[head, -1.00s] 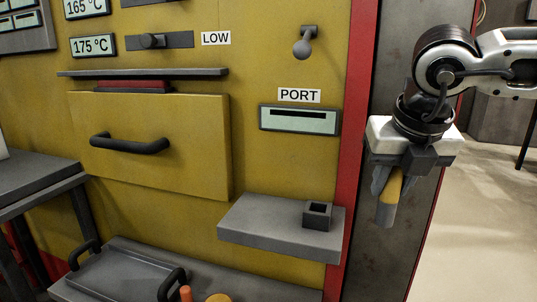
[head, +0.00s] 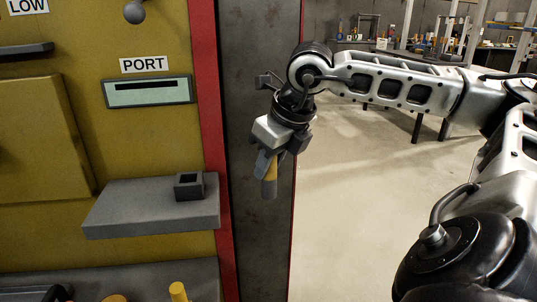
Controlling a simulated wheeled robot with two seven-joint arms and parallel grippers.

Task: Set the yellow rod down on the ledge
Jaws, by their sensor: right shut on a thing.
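The yellow rod (head: 267,174) has a grey lower end and hangs roughly upright in my right gripper (head: 266,166). The gripper is shut on it, to the right of the ledge, in front of the dark panel beside the red frame strip. The grey ledge (head: 130,214) juts out from the yellow oven front. The rod is apart from the ledge, with a gap to the ledge's right edge. A small dark square socket (head: 189,186) with an open top stands near the ledge's right end. My left gripper is not in view.
Above the ledge is the slot panel (head: 148,92) under a PORT label (head: 144,64). A yellow drawer front (head: 40,140) is at the left. An orange-yellow peg (head: 178,291) stands below the ledge. The ledge's left part is bare. Open floor lies to the right.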

